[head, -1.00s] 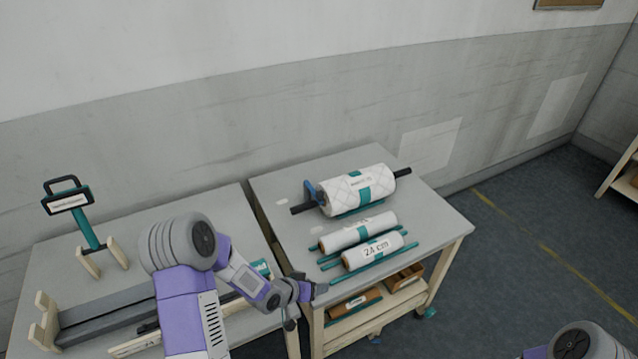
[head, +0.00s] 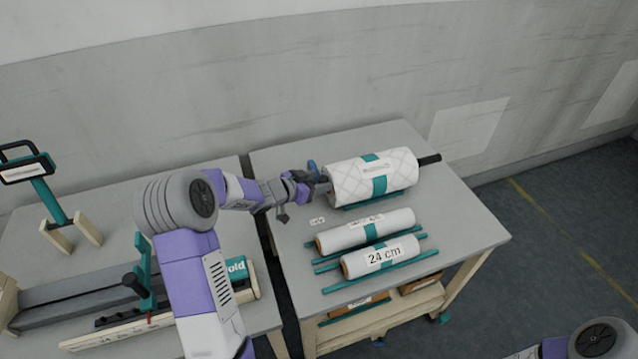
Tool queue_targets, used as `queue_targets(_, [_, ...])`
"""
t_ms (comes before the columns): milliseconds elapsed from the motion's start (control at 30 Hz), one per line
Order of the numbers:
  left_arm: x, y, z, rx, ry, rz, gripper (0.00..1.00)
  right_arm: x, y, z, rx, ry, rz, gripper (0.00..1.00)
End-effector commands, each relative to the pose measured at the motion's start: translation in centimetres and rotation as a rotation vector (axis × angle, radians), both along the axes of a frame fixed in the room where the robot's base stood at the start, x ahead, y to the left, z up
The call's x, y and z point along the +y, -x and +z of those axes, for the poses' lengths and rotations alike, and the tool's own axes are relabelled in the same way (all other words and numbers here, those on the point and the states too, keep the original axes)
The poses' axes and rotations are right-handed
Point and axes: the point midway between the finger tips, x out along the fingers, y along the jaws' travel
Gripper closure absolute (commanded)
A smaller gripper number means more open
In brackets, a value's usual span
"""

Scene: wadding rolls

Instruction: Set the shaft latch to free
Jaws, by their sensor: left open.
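The large quilted white roll (head: 372,178) with a teal band lies on a dark shaft (head: 430,159) at the back of the right table. A blue latch part (head: 312,168) shows at the roll's left end, partly hidden behind my left gripper. My left gripper (head: 322,183) is open at the left end of the shaft, close to the latch; I cannot tell whether it touches. The gripper covers the left shaft end. My right gripper is out of view; only part of my right arm shows at bottom right.
Two smaller white rolls lie on teal rails in front, one (head: 366,231) behind the "24 cm" roll (head: 381,257). A teal lever (head: 144,272) and a teal-posted sign stand (head: 48,200) are on the left table. A gap separates the tables.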

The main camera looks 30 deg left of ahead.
Motion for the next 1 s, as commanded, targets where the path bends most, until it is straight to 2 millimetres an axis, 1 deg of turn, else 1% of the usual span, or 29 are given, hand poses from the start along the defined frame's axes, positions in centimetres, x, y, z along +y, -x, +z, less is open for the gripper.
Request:
queue_targets(100, [-0.24,-0.58,-0.30,0.000,0.001,-0.001,0.43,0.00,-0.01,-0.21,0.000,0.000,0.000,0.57])
queue_targets(367, [-0.25,-0.67,-0.25,0.000,0.001,0.000,0.43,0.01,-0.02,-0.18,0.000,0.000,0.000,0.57])
queue_targets(733, [-0.25,-0.64,-0.27,0.000,0.001,0.000,1.00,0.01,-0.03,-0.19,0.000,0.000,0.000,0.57])
queue_targets(1000, [-0.18,-0.59,-0.27,0.001,0.001,-0.001,1.00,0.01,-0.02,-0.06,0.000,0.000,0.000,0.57])
